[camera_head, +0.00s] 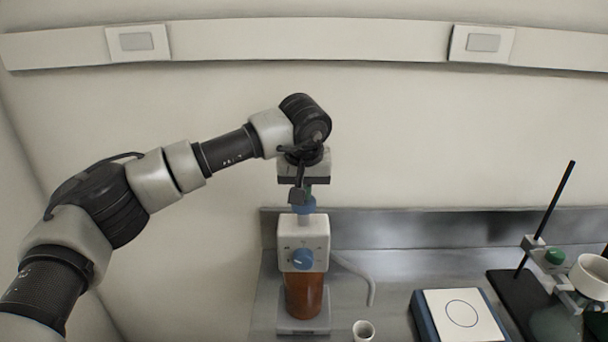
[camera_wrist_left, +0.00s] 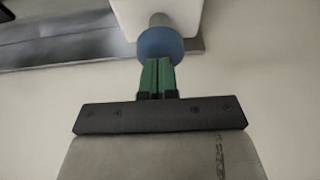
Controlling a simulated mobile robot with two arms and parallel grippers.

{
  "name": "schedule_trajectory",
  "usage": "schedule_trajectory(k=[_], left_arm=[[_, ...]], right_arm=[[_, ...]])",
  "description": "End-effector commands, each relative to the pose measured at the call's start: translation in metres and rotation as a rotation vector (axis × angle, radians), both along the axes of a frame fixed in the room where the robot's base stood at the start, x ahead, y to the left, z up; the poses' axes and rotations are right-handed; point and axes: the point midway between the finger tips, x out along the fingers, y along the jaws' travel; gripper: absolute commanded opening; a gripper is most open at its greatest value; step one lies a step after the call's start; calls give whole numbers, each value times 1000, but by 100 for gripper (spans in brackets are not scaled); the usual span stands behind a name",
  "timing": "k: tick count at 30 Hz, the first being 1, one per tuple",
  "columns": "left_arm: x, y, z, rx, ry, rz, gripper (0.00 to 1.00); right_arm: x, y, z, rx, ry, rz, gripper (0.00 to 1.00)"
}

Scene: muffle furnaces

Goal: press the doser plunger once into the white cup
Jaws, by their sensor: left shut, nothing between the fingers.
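The doser (camera_head: 304,248) stands on the metal bench, with a white head, a blue knob and a brown bottle below. Its blue plunger top (camera_head: 304,206) is directly under my left gripper (camera_head: 301,196), which points down and is shut and empty. In the left wrist view the green fingertips (camera_wrist_left: 157,64) are together at the blue plunger disc (camera_wrist_left: 160,44); whether they touch it I cannot tell. The white cup (camera_head: 363,330) stands on the bench to the right of the bottle, partly cut off by the lower edge. The doser's spout tube (camera_head: 371,290) bends down above it. My right gripper is not in view.
A blue-framed device with a white plate (camera_head: 461,312) stands right of the cup. Farther right is a stand with a dark rod (camera_head: 548,215), a clamp and a white funnel-like vessel (camera_head: 590,277). The wall is close behind the bench.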

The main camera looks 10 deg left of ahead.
Motion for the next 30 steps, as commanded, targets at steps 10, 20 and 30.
schedule_trajectory(k=[10, 20, 30], left_arm=[[0, 0, -6, 1, 1, 0, 0], [0, 0, -41, 2, 2, 0, 0], [-1, 0, -42, 4, 9, -1, 0]], right_arm=[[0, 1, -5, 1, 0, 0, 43], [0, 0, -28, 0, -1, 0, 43], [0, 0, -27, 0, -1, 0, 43]])
